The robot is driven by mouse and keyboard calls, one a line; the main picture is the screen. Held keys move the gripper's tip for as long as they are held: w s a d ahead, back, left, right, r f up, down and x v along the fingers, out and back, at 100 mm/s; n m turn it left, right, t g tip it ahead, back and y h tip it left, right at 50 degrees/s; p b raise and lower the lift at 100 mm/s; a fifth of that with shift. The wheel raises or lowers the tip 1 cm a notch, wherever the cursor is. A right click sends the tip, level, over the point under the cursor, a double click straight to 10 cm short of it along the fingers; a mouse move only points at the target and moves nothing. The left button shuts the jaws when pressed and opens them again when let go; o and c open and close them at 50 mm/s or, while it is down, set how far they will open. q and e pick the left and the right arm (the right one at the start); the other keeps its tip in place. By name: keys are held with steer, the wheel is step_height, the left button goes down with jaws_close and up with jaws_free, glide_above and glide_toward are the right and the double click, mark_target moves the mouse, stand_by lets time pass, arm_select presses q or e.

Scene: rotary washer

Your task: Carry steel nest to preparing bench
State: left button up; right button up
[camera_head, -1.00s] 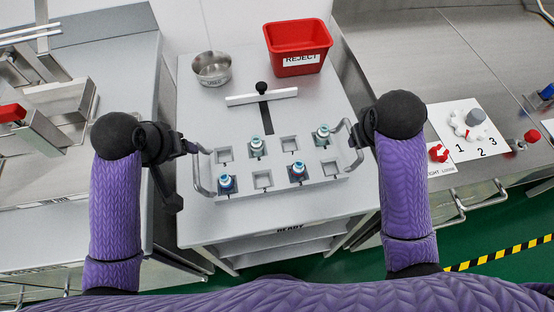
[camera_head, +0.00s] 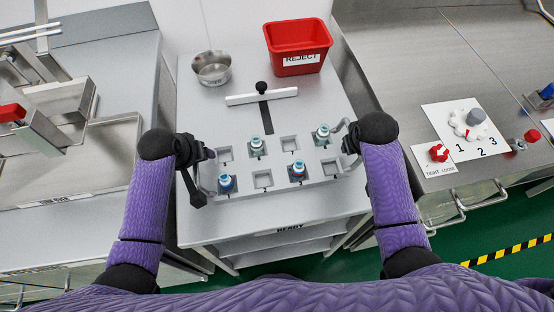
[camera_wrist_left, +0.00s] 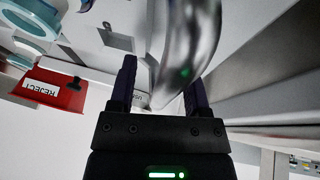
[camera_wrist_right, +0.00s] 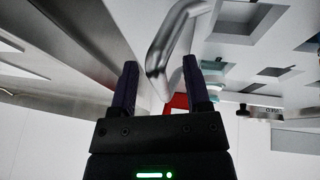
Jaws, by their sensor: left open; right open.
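The steel nest (camera_head: 278,181) is a pale tray with square pockets and a bar handle at each end. It stands on the grey READY stand (camera_head: 210,228). Several blue-capped vials sit in its pockets, such as one front vial (camera_head: 298,171). My left gripper (camera_head: 207,165) is open at the nest's left handle; in the left wrist view that shiny handle (camera_wrist_left: 186,50) passes between the open fingers (camera_wrist_left: 160,82). My right gripper (camera_head: 350,150) is open at the right handle. In the right wrist view the handle (camera_wrist_right: 165,50) reaches between the open fingers (camera_wrist_right: 160,85).
Behind the nest are a T-shaped bar with a black knob (camera_head: 262,97), a steel bowl (camera_head: 211,68) and a red REJECT bin (camera_head: 298,46). A steel bench with a numbered dial plate (camera_head: 465,130) is at right. A bench with metal fixtures (camera_head: 70,120) is at left.

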arm_select(q)
jaws_close()
arm_select(e)
jaws_close()
arm_select(q)
steer(key=shift+r, duration=0.1)
stand_by(0.9)
